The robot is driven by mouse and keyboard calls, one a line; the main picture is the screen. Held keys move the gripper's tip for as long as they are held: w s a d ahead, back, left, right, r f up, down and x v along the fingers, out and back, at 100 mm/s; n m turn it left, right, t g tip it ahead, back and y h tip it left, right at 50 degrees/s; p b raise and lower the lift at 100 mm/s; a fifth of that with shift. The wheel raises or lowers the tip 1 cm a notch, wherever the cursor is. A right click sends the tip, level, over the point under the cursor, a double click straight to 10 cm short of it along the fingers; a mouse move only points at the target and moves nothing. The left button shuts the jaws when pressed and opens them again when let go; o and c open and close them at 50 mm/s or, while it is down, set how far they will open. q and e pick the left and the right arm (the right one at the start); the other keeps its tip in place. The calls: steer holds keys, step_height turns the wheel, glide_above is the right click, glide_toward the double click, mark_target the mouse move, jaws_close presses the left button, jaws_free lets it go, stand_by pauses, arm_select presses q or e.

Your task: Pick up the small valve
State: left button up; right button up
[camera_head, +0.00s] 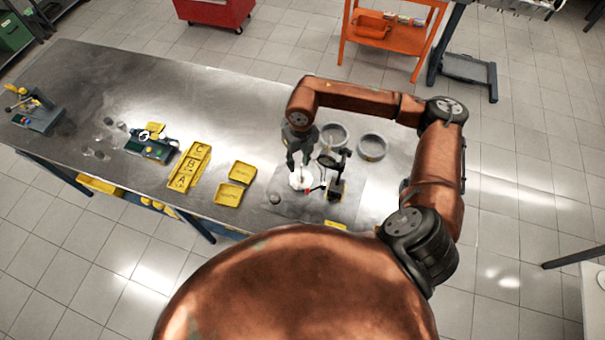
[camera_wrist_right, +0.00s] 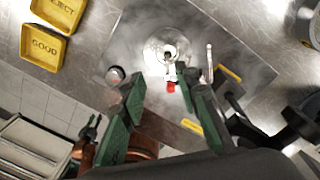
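My right gripper (camera_head: 299,152) points down over the grey mat at the right part of the bench. In the right wrist view its two green fingers (camera_wrist_right: 158,88) stand apart, with nothing visible held between them. Beyond the fingertips is a round white dish (camera_wrist_right: 153,62), which also shows in the head view (camera_head: 296,184). A small white piece with a red end lies at the dish's edge. A thin pale stem-like piece (camera_wrist_right: 209,62) stands beside the right finger; I cannot tell whether it is the small valve. Part of my left arm seems to show at the lower left of the wrist view.
A dark stand-like instrument (camera_head: 337,172) is close to the right of my gripper. Two grey round bowls (camera_head: 372,147) stand behind it. Yellow trays (camera_head: 229,195) and a lettered yellow rack (camera_head: 189,166) lie to the left. A small grey round piece (camera_wrist_right: 115,74) sits on the mat's left.

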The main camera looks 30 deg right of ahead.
mark_target(301, 178)
steer(key=f, duration=0.2)
steer(key=shift+s+d+f+h, duration=0.2)
steer(key=shift+d+f+h, duration=0.1)
steer(key=shift+d+f, duration=0.05)
step_height(301, 178, down, 5)
steer(key=shift+w+f+p, duration=0.1)
steer(key=shift+p, duration=1.1)
steer(key=shift+f, duration=0.5)
steer(key=shift+c, duration=0.7)
jaws_close()
